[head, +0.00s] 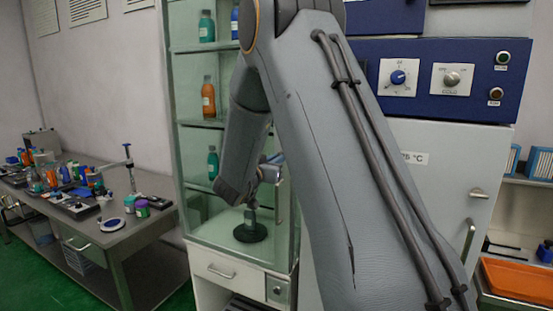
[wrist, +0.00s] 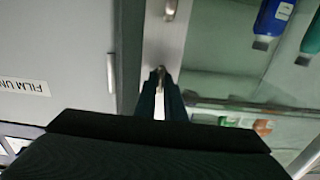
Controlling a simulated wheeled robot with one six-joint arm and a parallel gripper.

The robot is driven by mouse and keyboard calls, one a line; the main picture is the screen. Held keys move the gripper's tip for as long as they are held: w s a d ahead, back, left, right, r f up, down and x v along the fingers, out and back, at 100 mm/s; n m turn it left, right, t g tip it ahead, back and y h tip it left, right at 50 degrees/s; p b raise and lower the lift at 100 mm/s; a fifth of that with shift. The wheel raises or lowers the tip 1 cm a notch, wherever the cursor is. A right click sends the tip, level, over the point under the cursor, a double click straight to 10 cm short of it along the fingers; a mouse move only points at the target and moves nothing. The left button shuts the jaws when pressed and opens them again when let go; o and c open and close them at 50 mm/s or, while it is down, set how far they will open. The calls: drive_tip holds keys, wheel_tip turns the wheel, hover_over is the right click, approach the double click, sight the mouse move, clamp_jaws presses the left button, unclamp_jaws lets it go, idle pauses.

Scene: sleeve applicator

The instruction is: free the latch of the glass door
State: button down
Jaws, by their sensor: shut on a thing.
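The glass door (head: 203,222) closes the front of a pale cabinet in the head view, left of my arm. In the wrist view, the door's glass (wrist: 222,62) fills the right side, beside a pale upright frame strip. My gripper (wrist: 160,92) is at that strip, its dark fingers shut around a small metal piece, which looks like the latch (wrist: 160,71). The fingers hide most of it. In the head view my own arm hides the fingertips and the latch, so I cannot tell the latch's position.
Bottles (head: 208,97) stand on glass shelves inside the cabinet, and a dark round base (head: 250,233) stands lower down. A grey unit with a blue control panel (head: 440,80) is close on the right. A cluttered bench (head: 115,238) is at left, with green floor before it.

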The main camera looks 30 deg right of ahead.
drive_tip(key=shift+s+f, duration=0.1)
drive_tip(key=shift+f, duration=0.1)
idle(0.4)
drive_tip(key=c, duration=1.8)
unclamp_jaws()
drive_tip(key=shift+d, duration=0.1)
drive_tip(key=shift+c, duration=0.2)
drive_tip(key=shift+r, duration=0.1)
drive_tip(key=shift+a, duration=0.25)
drive_tip(key=b+v, duration=0.2)
drive_tip(key=v, duration=0.5)
drive_tip(key=shift+s+b, duration=0.25)
drive_tip(key=shift+b, duration=0.15)
drive_tip(key=shift+a, duration=0.15)
